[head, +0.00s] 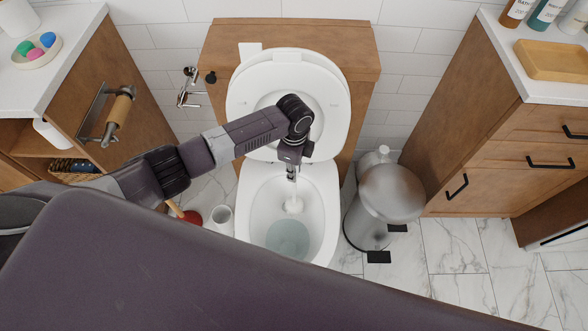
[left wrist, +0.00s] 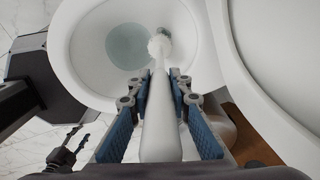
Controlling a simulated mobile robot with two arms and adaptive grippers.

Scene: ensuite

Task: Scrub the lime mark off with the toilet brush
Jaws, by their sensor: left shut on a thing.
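The white toilet brush (head: 293,206) points down into the toilet bowl (head: 252,200). My left gripper (head: 291,170) is shut on its handle; in the left wrist view the pale handle (left wrist: 160,130) runs between the blue-padded fingers (left wrist: 160,85). The round white brush head (left wrist: 157,46) is at the bowl's inner wall, above the pool of water; I cannot tell if it touches. A small greyish patch (left wrist: 165,33) shows beside the head, perhaps the lime mark, partly hidden by the brush. My right gripper (left wrist: 82,135) appears low on the left of the left wrist view, apparently open and empty.
The toilet lid (head: 243,92) is raised. A steel pedal bin (head: 372,215) stands right of the toilet. A white cup-like holder (head: 221,219) and a red-based plunger (head: 192,217) stand left. Wooden cabinets flank both sides. Marble floor (head: 455,250) is clear at right.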

